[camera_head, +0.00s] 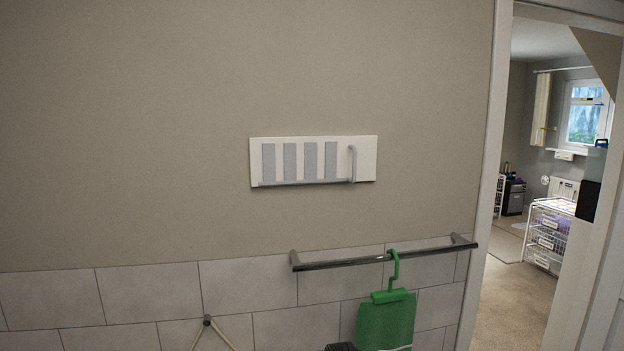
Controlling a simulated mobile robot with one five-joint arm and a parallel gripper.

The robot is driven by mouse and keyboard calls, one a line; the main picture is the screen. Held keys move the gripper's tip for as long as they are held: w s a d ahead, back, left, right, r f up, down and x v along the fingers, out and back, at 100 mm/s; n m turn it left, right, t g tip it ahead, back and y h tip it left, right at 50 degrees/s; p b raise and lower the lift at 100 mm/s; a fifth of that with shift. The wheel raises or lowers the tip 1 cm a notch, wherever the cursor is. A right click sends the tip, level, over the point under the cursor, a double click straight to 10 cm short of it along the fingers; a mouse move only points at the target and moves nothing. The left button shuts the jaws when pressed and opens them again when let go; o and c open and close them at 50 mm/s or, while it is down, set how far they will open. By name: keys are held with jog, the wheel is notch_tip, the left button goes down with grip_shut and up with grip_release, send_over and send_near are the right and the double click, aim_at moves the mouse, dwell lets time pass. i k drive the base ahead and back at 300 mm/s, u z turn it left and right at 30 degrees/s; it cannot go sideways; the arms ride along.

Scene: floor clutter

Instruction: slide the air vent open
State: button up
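The air vent (314,182) is a white rectangular plate on the beige wall, near the middle of the view. It has several grey upright slots side by side. A thin grey upright handle (352,163) stands at the right end of the vent, and a thin grey rail runs along its lower edge to the foot of the handle. Nothing covers the vent. My gripper cannot be made out in this view.
A dark metal towel rail (345,262) sticks out below the vent, with a green hanger and cloth (386,322) on it. A cord hangs from a hook (207,321) on the tiles. A small dark thing shows at the bottom edge. An open doorway (545,200) is at right.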

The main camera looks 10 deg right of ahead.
aim_at(290, 148)
jog(key=u, duration=0.35)
jog(key=k, duration=1.1)
jog(key=u, duration=0.55)
jog(key=i, duration=1.4)
jog(key=u, duration=0.85)
